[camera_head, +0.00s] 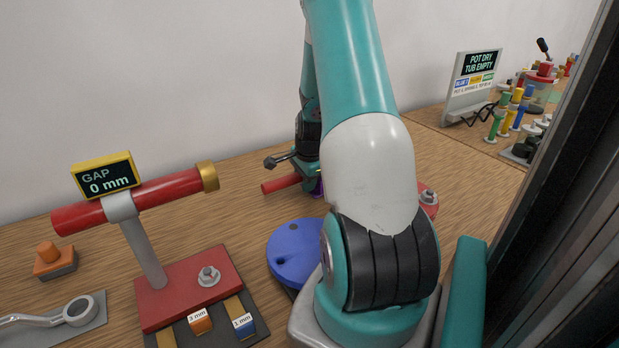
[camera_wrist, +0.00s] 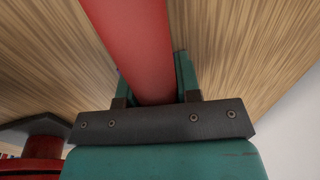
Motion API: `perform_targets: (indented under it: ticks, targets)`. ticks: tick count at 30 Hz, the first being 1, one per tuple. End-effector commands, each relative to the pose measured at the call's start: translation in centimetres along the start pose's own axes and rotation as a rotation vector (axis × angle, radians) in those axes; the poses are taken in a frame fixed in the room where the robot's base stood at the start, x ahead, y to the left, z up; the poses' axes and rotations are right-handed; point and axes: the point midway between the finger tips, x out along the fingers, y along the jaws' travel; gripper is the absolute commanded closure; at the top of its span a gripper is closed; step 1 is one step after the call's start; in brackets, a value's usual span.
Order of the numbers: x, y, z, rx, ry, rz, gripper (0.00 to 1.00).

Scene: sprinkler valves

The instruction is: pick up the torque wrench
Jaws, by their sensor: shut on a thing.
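The torque wrench shows as a thick red bar (camera_wrist: 138,40) running between my gripper's fingers in the wrist view. In the head view a short red length of it (camera_head: 281,184) sticks out to the left of my gripper (camera_head: 312,183). My gripper, teal with a dark crosspiece, also shows in the wrist view (camera_wrist: 152,72) and is shut on the red bar. The wood surface is close behind the bar; I cannot tell whether they touch. My arm hides the rest of the wrench in the head view.
A red stand with a GAP 0 mm display (camera_head: 107,176) is at left, near a blue disc (camera_head: 296,252). A ring-ended wrench (camera_head: 78,310) lies front left. A sign (camera_head: 472,85) and coloured valves (camera_head: 508,115) stand at back right. A wall is behind.

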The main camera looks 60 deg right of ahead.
Motion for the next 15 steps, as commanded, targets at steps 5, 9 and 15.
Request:
perform_targets:
  ticks: [5,9,15]
  targets:
    - [-1.6,-0.4,0.0,-0.002,0.002,-0.004,1.0]
    - [-3.5,-0.8,0.1,-0.003,0.002,-0.005,1.0]
    - [-7.0,-1.6,0.3,-0.006,0.001,-0.003,1.0]
